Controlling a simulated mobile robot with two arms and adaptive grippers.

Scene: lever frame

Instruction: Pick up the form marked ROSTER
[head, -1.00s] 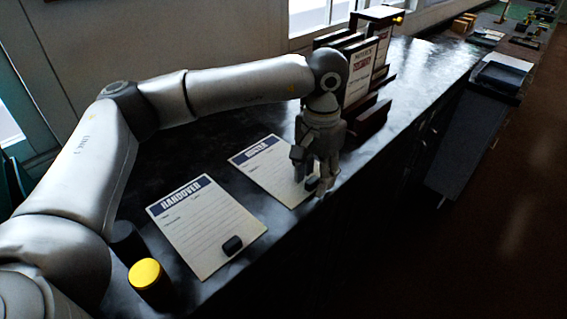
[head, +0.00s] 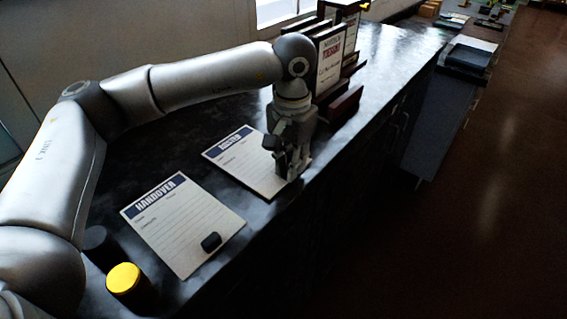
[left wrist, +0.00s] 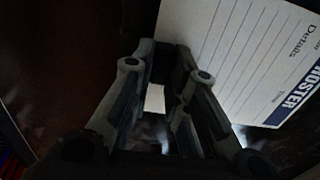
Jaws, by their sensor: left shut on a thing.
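The ROSTER form (head: 238,163) is a white sheet with a dark blue title band, on the dark counter in the head view. It also shows at the upper right of the left wrist view (left wrist: 250,60). My left gripper (head: 287,172) points down over the form's near right corner. It is shut, and the dark block on that corner is hidden between its fingers. In the left wrist view the fingers (left wrist: 155,100) have a small pale patch between them. I cannot tell whether the form is off the counter. My right gripper is out of view.
A HANDOVER form (head: 183,225) with a dark block (head: 211,242) lies to the left. Framed notices (head: 333,58) stand close behind my gripper. The counter's front edge is close by.

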